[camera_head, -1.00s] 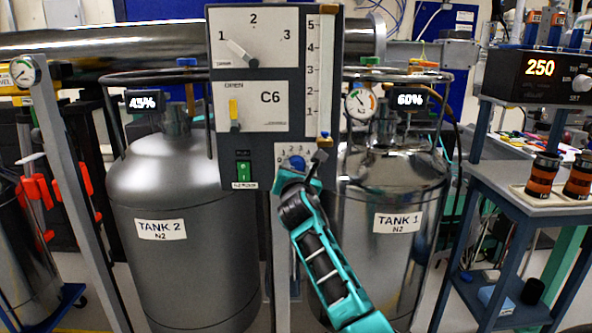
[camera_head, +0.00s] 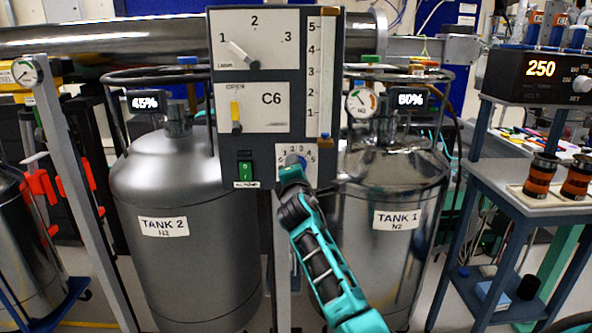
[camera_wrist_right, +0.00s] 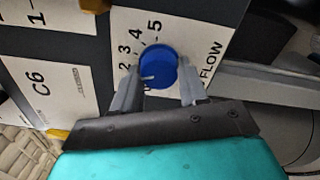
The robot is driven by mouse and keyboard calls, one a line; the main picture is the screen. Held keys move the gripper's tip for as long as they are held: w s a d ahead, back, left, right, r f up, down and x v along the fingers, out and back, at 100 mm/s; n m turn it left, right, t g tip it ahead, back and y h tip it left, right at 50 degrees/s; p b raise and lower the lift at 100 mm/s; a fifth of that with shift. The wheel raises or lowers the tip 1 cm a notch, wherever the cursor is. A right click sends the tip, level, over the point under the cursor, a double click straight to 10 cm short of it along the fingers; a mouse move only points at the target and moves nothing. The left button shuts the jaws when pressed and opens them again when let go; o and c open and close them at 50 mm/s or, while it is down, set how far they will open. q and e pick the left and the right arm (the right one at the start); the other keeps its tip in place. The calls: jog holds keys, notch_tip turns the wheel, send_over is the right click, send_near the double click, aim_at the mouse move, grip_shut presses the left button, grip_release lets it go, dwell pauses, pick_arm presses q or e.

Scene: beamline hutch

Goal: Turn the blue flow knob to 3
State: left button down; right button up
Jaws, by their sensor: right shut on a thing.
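The blue flow knob (camera_wrist_right: 158,66) sits on a white FLOW scale plate (camera_wrist_right: 200,70) in the right wrist view. My right gripper (camera_wrist_right: 160,92) is shut on the knob, one finger on each side. The knob's white mark points left, a little below the 2. The lower end of the scale is partly hidden by a finger. In the head view, my right gripper (camera_head: 293,170) reaches the plate (camera_head: 312,152) at the lower right of the grey panel, covering part of the knob. My left gripper is not in view.
The panel (camera_head: 275,140) also carries an upper dial (camera_head: 243,55), a yellow lever (camera_head: 236,116) by C6 and a green switch (camera_head: 246,170). TANK 2 (camera_head: 170,270) and TANK 1 (camera_head: 385,260) stand behind it. A cart (camera_head: 520,225) stands at right.

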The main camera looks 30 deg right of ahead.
jog(key=shift+r+m+b, duration=0.1)
jog(key=shift+m+b, duration=0.2)
jog(key=shift+m, duration=3.1)
jog(key=o, duration=1.1)
jog(key=shift+c, duration=0.2)
jog(key=shift+s, duration=0.15)
